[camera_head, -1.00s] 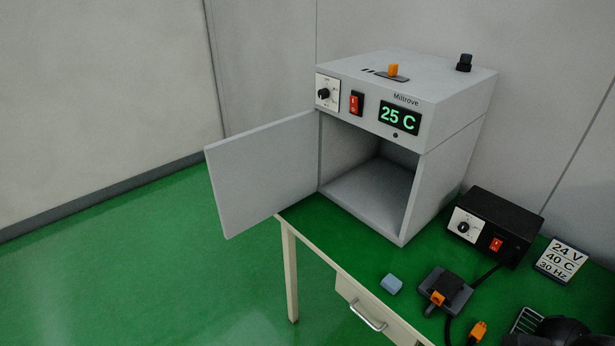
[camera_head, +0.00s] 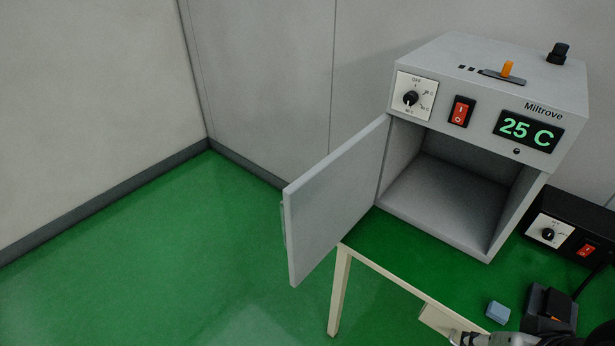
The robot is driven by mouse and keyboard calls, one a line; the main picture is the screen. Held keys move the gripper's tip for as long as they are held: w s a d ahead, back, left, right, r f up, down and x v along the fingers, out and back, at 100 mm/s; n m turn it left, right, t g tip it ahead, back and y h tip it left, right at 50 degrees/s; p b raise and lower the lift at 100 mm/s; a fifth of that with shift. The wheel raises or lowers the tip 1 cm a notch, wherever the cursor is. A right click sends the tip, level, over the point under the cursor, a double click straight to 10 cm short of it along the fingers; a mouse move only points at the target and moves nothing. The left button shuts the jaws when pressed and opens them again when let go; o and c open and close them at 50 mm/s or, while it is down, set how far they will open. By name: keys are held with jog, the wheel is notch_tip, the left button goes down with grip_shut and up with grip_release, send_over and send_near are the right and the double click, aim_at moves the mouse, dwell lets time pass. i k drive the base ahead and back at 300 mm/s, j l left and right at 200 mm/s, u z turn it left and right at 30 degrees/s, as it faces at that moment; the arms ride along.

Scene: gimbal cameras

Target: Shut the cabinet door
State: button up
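The grey cabinet (camera_head: 570,95) stands on the green-topped table at the right, with a display reading 25 C, a knob and a red switch above its opening. Its door (camera_head: 338,205) is hinged at the left of the opening and stands wide open, swung out past the table's edge. A handle shows edge-on at the door's far-left side. The inside of the cabinet (camera_head: 445,205) looks empty.
A black box with a knob and red switch (camera_head: 565,240) sits right of the cabinet. A small blue block (camera_head: 497,312) and a dark device (camera_head: 548,308) lie on the table in front. The green floor (camera_head: 190,270) left of the door is clear.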

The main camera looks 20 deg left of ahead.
aim_at(318, 209)
jog(key=i+j+z, duration=0.15)
jog(key=j+z, duration=0.15)
jog(key=j, duration=0.85)
jog(key=j+z, duration=0.3)
jog(key=j, duration=0.85)
jog(key=i, duration=0.15)
jog(key=k+j+u, duration=0.3)
jog(key=k, duration=0.2)
jog(key=u, duration=0.25)
